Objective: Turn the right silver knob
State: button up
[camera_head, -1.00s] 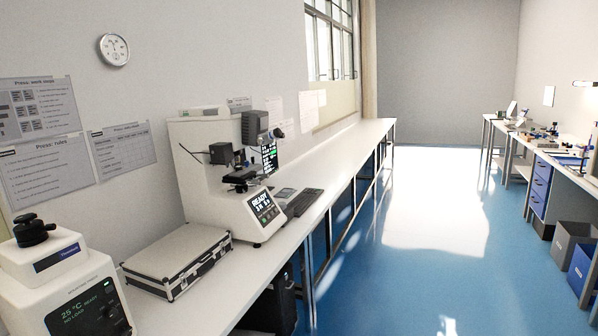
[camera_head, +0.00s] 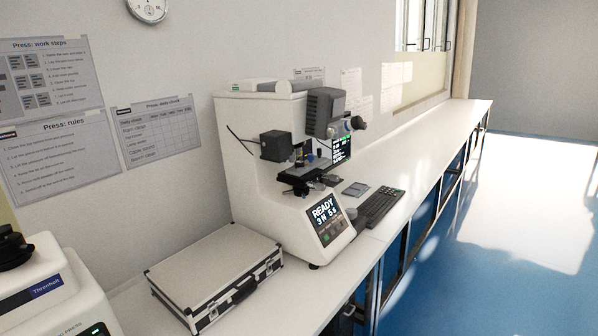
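A white hardness tester (camera_head: 248,160) stands on the long bench in the middle of the view. Its small front screen (camera_head: 327,217) reads READY. A grey head (camera_head: 324,110) sits at its top right, with a dark round knob (camera_head: 358,123) sticking out on the right. Small silvery parts show beside that knob and around the stage (camera_head: 303,172), but they are too small to tell which is the right silver knob. My gripper is not in view.
A silver-edged case (camera_head: 215,268) lies on the bench in front of the tester. Another white machine (camera_head: 50,290) is at the lower left. A keyboard (camera_head: 380,206) lies right of the tester. The blue floor (camera_head: 445,270) at right is clear.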

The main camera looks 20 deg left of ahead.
aim_at(333, 178)
jog(key=u, duration=0.05)
jog(key=i, duration=0.35)
jog(key=z, duration=0.5)
jog(key=k, duration=0.75)
jog(key=z, duration=0.85)
jog(key=k, duration=0.55)
jog(key=z, duration=0.45)
jog(key=i, duration=1.2)
jog(key=u, duration=0.25)
jog(key=i, duration=1.35)
jog(key=u, duration=0.45)
jog(key=i, duration=1.25)
jog(key=u, duration=0.8)
jog(key=i, duration=1.1)
jog(key=u, duration=0.85)
